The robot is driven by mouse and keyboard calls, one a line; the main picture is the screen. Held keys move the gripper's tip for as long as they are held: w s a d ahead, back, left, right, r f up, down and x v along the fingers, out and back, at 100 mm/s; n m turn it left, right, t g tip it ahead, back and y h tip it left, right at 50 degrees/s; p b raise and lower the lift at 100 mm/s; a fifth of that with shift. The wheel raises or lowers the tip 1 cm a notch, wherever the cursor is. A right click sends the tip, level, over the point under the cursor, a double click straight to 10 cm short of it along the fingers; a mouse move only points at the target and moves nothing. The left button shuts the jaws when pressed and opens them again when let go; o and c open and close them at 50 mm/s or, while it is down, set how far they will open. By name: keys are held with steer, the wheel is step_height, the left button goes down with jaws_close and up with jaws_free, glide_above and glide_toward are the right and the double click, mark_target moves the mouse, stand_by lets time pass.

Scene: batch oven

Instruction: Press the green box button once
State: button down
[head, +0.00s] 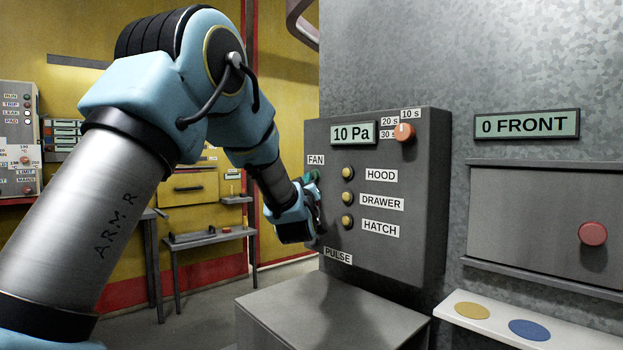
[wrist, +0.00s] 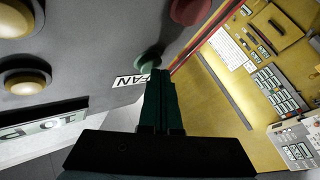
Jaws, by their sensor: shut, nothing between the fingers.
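The green button (head: 315,176) sits under the FAN label on the left side of the grey control box (head: 415,262). In the wrist view the green button (wrist: 148,60) shows just beyond my fingertips, partly covered by them. My gripper (head: 314,194) is in front of the left edge of the box, close to the green button. In the wrist view my gripper's dark green fingers (wrist: 161,76) are together with nothing between them. I cannot tell whether the tips touch the button.
Yellow buttons for HOOD (head: 348,172), DRAWER (head: 347,197) and HATCH (head: 347,221) stand right of my gripper. A red button (wrist: 190,9) lies beyond the green one in the wrist view. An orange knob (head: 404,132) is at the upper right. A grey block (head: 330,305) stands below the box.

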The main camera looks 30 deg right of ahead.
steer(key=shift+f, duration=0.1)
stand_by(0.4)
steer(key=shift+s+a+b, duration=0.15)
steer(key=shift+a+b, duration=0.6)
steer(key=shift+b, duration=0.05)
steer(key=shift+a, duration=0.1)
steer(key=a+b, duration=0.1)
steer(key=a, duration=0.1)
steer(key=s+a+b, duration=0.1)
steer(key=a+b, duration=0.1)
steer(key=shift+a, duration=0.35)
stand_by(0.4)
